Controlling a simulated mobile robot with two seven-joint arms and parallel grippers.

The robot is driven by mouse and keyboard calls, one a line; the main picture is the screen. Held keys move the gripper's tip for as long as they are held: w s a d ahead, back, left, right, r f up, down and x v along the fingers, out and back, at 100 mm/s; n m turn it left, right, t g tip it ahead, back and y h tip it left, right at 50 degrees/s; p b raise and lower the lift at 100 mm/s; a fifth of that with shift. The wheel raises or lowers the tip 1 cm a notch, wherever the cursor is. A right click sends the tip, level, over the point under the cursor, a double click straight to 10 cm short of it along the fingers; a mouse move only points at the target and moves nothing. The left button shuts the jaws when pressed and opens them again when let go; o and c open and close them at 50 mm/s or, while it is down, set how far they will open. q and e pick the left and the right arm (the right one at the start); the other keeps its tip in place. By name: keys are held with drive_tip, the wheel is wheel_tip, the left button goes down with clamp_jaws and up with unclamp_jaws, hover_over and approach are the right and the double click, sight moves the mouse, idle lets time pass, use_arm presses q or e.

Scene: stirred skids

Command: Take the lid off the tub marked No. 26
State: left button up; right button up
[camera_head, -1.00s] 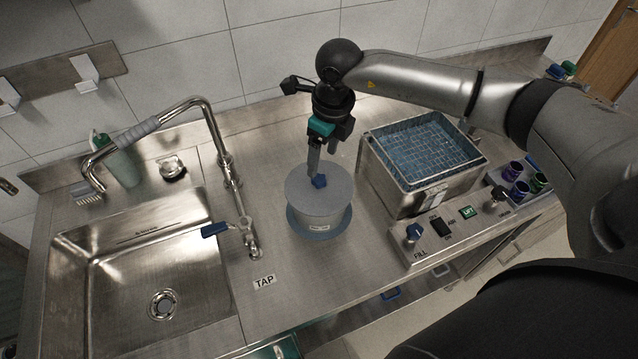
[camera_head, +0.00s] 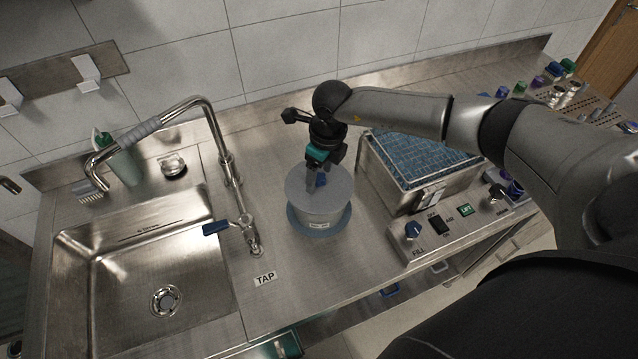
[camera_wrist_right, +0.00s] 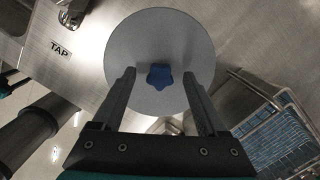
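The tub (camera_head: 318,216) is pale grey and stands on a round blue base on the steel counter. A small label is on its front, too small to read. Its flat grey lid (camera_head: 335,190) is on, with a blue lobed knob (camera_head: 321,180) in the middle; the knob also shows in the right wrist view (camera_wrist_right: 159,76). My right gripper (camera_head: 315,178) is over the lid, pointing down. In the right wrist view its two fingers (camera_wrist_right: 158,80) are apart, one on each side of the knob, with clear gaps. My left gripper is not in view.
A steel bath (camera_head: 400,190) with a blue mesh basket stands right of the tub, behind a control panel (camera_head: 440,228) with a knob and switches. A tap (camera_head: 240,215) and sink (camera_head: 150,270) are to the left. Bare counter lies in front of the tub.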

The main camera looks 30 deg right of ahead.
clamp_jaws()
idle(0.4)
drive_tip(key=shift+r, duration=0.2)
